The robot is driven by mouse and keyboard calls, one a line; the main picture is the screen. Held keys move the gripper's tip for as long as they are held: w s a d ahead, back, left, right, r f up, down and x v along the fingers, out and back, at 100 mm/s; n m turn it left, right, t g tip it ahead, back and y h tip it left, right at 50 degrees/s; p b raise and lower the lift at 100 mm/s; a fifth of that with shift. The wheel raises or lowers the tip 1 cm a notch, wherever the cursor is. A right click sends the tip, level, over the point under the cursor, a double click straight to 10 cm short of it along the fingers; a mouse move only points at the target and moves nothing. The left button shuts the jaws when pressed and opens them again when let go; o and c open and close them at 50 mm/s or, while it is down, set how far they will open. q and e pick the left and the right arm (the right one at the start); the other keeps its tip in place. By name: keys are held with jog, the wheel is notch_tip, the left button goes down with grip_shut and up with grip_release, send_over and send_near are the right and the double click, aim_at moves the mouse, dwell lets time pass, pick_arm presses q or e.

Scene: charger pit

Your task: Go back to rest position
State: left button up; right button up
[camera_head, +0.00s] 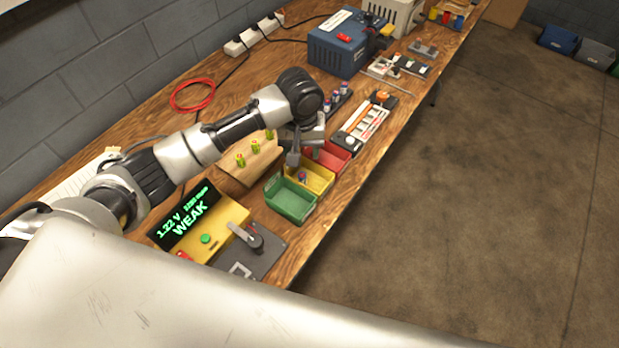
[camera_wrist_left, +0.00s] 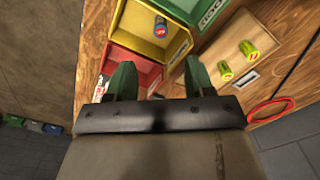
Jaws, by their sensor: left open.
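My left gripper (camera_head: 294,158) hangs over the far end of the row of bins, fingers pointing down. In the left wrist view, its two green-tipped fingers (camera_wrist_left: 160,76) are apart with nothing between them. The yellow bin (camera_wrist_left: 120,25) holds one battery (camera_wrist_left: 160,28) with a blue and red end; this battery also shows in the head view (camera_head: 302,177). The red bin (camera_head: 335,157) is partly hidden by the gripper. The green bin (camera_head: 289,201) stands at the near end. My right gripper is not in view.
A wooden rack (camera_head: 247,172) with yellow-green batteries stands beside the bins. The yellow tester (camera_head: 215,233) reads 1.22 V WEAK. A charger strip (camera_head: 365,122), small batteries (camera_head: 333,102) and a blue box (camera_head: 338,50) lie farther back. Open floor (camera_head: 470,210) is on the right.

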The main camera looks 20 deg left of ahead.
pick_arm(q)
jog(key=shift+r, duration=1.45)
